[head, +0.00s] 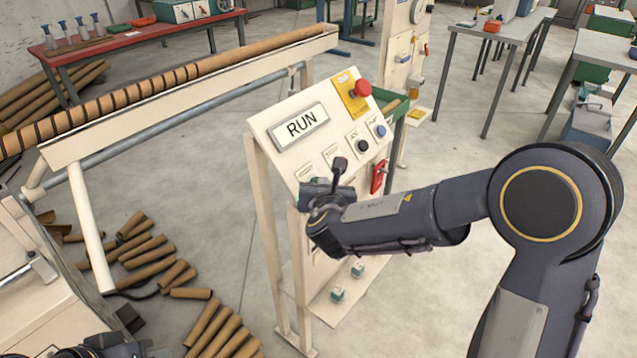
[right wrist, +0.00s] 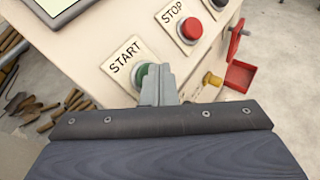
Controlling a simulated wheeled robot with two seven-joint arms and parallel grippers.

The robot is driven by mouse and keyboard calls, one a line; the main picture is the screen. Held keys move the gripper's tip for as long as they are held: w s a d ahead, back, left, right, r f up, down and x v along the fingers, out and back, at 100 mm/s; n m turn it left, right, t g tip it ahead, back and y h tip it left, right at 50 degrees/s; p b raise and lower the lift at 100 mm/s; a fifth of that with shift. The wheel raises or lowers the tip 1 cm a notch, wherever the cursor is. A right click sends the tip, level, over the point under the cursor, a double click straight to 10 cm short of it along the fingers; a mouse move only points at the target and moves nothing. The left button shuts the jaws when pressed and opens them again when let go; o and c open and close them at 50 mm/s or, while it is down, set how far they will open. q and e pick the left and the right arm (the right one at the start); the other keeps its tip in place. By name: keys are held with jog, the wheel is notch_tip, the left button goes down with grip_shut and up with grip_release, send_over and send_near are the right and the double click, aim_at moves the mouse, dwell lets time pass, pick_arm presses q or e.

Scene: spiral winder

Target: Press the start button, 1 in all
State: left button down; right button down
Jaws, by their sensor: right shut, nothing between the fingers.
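The control panel (head: 285,150) stands on a cream frame, and its display (head: 300,126) reads RUN. In the right wrist view the green start button (right wrist: 143,77) sits beside its START label (right wrist: 124,64). My right gripper (right wrist: 158,84) is shut and empty, with its tips at the start button and covering part of it. I cannot tell how far the button is pressed. In the head view the right gripper (head: 318,187) hides the start button. A dark part of my left arm shows at the bottom left edge; its jaws cannot be made out.
A red stop button (right wrist: 190,29) sits close to the start button. A red emergency knob (head: 362,88) on a yellow plate, a black knob (head: 362,146) and a blue button (head: 381,131) are higher on the panel. Cardboard tubes (head: 150,258) lie on the floor at left.

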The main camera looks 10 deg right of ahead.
jog(key=shift+s+d+r, duration=0.35)
jog(key=shift+r, duration=0.05)
jog(key=shift+r, duration=0.1)
jog(key=s+d+r+p, duration=0.1)
jog(key=s+d+r, duration=0.1)
jog(key=r, duration=0.1)
jog(key=shift+s+d, duration=0.35)
jog(key=shift+s, duration=0.05)
dwell(0.7)
jog(key=s+d+f+m+g+h+p, duration=0.2)
jog(key=s+d+m+g, duration=0.5)
jog(key=s+d+m, duration=1.1)
jog(key=s+a+m+g+y, duration=0.1)
jog(key=s+a+m+y, duration=0.5)
jog(key=m, duration=1.1)
jog(key=s+a, duration=0.3)
jog(key=s, duration=0.3)
jog(key=shift+s+r+m+y+p, duration=0.15)
jog(key=shift+r+m+y+p, duration=0.15)
jog(key=shift+r+y+p, duration=0.1)
